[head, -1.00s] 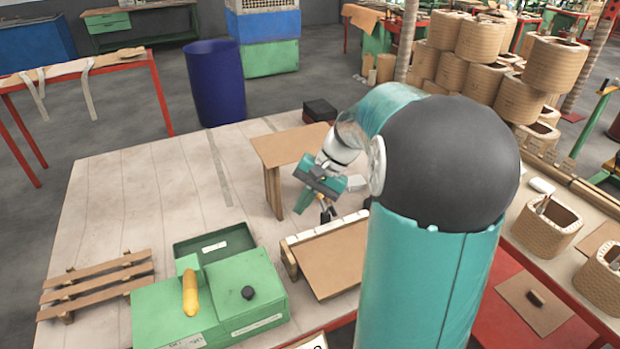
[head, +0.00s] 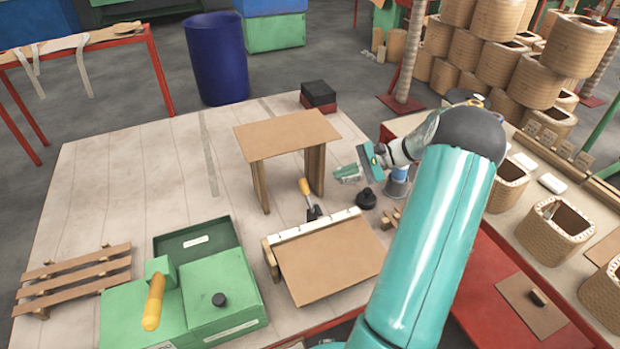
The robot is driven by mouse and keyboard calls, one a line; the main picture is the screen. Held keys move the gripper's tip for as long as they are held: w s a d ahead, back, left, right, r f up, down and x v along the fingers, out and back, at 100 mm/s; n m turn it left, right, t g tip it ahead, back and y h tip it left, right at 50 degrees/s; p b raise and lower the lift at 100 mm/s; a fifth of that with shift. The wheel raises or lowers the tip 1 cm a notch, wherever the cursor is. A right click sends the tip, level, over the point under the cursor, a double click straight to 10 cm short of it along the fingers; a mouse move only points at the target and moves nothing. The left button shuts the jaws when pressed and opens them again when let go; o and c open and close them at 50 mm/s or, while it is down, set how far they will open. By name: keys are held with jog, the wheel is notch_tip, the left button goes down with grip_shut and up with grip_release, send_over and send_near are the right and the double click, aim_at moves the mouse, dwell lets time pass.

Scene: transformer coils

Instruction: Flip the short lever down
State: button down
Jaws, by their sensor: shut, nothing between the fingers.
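A short lever (head: 306,190) with a yellow grip and a dark base stands behind the cardboard-topped sloped stand. Its grip points up and leans slightly left. A larger yellow handle (head: 153,302) rises from the green box (head: 225,300) at the front left. My gripper (head: 371,167), teal and small in the view, is to the right of the short lever and apart from it, above the table's right part. It is shut and empty. Its fingertips are hard to make out.
A small brown table (head: 285,133) stands behind the short lever, and the sloped stand (head: 330,262) is in front.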

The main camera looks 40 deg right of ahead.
jog(key=w+a, duration=0.3)
jog(key=a, duration=0.6)
jog(key=shift+f, duration=0.35)
dwell(0.3)
